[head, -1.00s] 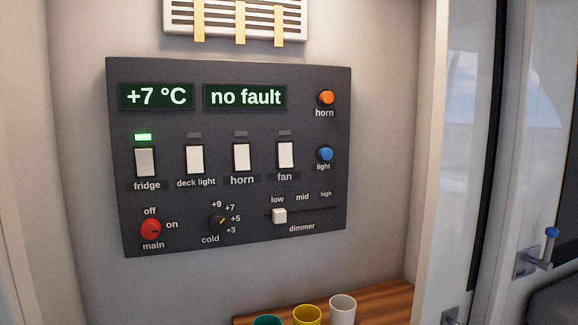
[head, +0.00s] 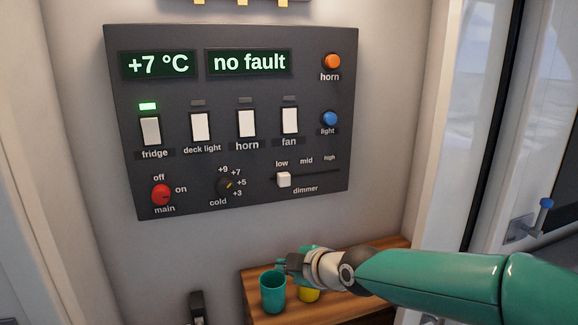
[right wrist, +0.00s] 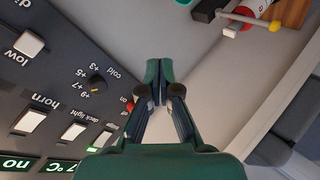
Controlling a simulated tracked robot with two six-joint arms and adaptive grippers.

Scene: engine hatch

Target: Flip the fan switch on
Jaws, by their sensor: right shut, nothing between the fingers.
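The fan switch (head: 290,120) is a white rocker in the dark panel (head: 240,165), rightmost of its row. The small lamp (head: 289,98) above it is dark. My right gripper (head: 281,265) is below the panel, above the wooden shelf and close to the teal cup, well apart from the fan switch. In the right wrist view the right gripper (right wrist: 157,72) is shut and empty. That view shows the horn switch (right wrist: 30,120) and deck light switch (right wrist: 73,132), but not the fan switch. My left gripper is not in view.
A teal cup (head: 272,293) and a yellow cup (head: 309,294) stand on the wooden shelf (head: 262,316). The dimmer slider (head: 284,179) sticks out below the fan switch. The blue light button (head: 330,119) is to its right. The space before the panel is clear.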

